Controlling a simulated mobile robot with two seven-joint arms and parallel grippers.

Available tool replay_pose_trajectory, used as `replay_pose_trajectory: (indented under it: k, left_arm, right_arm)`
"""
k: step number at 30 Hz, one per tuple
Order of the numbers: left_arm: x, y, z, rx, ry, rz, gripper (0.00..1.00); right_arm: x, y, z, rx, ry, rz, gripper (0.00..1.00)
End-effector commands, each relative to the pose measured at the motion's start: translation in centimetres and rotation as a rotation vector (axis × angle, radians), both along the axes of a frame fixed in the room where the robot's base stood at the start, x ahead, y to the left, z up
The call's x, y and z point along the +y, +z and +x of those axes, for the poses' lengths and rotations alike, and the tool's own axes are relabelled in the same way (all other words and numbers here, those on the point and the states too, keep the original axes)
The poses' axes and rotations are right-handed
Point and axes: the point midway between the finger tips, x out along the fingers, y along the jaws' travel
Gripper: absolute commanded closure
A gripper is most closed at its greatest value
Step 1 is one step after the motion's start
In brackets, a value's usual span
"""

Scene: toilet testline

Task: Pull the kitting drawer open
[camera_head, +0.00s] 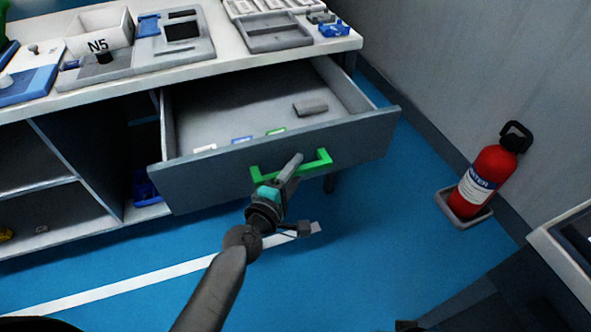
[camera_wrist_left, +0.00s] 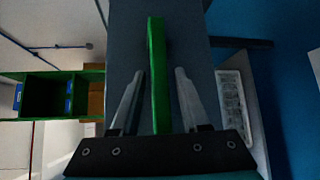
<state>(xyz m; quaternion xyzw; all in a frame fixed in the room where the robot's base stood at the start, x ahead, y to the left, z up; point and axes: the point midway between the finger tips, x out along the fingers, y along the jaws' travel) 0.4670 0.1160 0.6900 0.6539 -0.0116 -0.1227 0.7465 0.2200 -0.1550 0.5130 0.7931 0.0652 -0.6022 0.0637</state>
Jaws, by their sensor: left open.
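The kitting drawer (camera_head: 270,162) is pulled out from under the white worktop, and its inside shows. Its green handle (camera_head: 322,160) runs across the front panel. My left gripper (camera_head: 292,166) is at the handle, in front of the drawer. In the left wrist view the green handle bar (camera_wrist_left: 157,75) stands between the two fingers of my left gripper (camera_wrist_left: 157,90). The fingers are open, with a gap on each side of the bar. My right gripper is not in view.
The worktop (camera_head: 235,62) holds trays and a white bin marked N5 (camera_head: 98,38). Small items, including a grey block (camera_head: 310,107), lie in the drawer. A red fire extinguisher (camera_head: 485,180) stands at the right. The blue floor before the drawer is clear.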

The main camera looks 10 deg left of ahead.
Motion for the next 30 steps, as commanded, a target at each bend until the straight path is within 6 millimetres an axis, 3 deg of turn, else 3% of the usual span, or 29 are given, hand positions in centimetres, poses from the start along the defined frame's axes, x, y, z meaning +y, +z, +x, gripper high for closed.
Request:
replay_pose_trajectory:
  k: [11,21,30]
  left_arm:
    - [0.2,0.1,-0.6,0.000,0.001,0.002,0.53]
    - [1.2,0.8,-5.9,0.002,-0.002,0.003,0.53]
    - [2.3,1.5,-11.3,0.003,-0.003,0.003,0.53]
  right_arm:
    - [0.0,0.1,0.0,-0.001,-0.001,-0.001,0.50]
    - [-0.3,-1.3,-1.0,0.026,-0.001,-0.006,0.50]
    - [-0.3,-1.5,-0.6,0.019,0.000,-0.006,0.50]
